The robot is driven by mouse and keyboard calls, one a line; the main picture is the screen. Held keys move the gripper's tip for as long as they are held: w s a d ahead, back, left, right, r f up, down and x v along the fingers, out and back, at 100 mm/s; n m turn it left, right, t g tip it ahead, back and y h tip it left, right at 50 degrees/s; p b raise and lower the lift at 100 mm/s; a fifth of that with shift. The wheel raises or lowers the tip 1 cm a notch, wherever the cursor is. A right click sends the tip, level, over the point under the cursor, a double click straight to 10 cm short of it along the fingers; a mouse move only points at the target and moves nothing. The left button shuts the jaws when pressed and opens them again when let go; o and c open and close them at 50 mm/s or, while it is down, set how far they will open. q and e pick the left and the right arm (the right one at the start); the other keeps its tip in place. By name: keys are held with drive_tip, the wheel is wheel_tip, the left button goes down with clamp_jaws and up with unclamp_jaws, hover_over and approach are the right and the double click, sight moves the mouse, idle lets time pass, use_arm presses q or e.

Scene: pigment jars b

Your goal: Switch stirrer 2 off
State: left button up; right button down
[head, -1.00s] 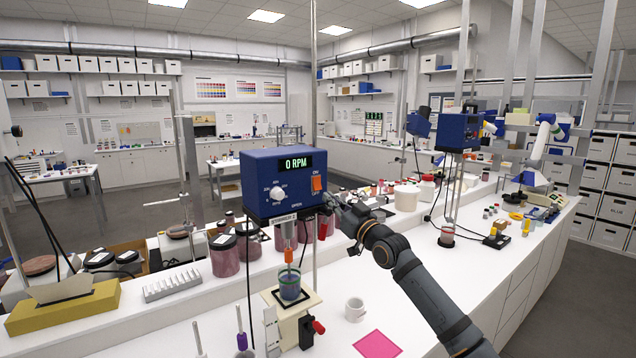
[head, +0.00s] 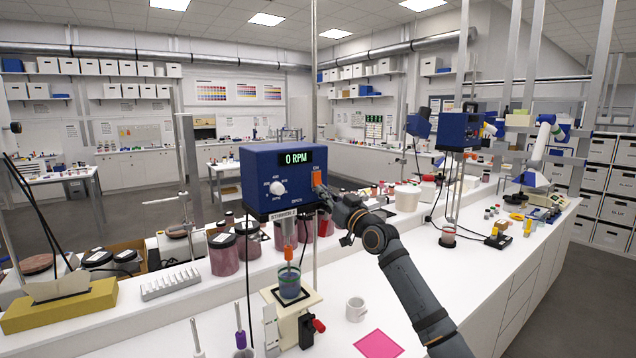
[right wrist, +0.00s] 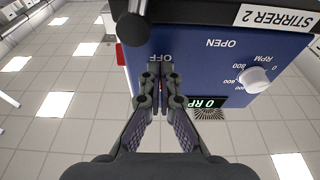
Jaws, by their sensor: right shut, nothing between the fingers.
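Stirrer 2 (head: 240,165) is a blue box on a stand, its display (head: 296,158) reading 0 RPM. It also shows in the right wrist view (right wrist: 205,50), upside down. Its orange switch (head: 316,173) is at the right of the front panel; its lower part is hidden by my right gripper (head: 322,190). In the right wrist view the shut, empty fingertips (right wrist: 160,72) are over the switch area by the OFF label, hiding most of the switch. I cannot tell whether they press it. The white speed knob (head: 278,188) is left of the switch. My left gripper is not in view.
A cup (head: 290,284) of dark liquid stands under the stirrer. Dark red jars (head: 223,256) stand behind. Another blue stirrer (head: 459,131) is farther right.

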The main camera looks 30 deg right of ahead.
drive_tip(key=shift+w, duration=0.2)
drive_tip(key=shift+s, duration=0.15)
drive_tip(key=s+r+p, duration=0.1)
drive_tip(key=s+r, duration=0.3)
drive_tip(key=r, duration=0.6)
drive_tip(key=shift+d, duration=0.15)
idle(0.3)
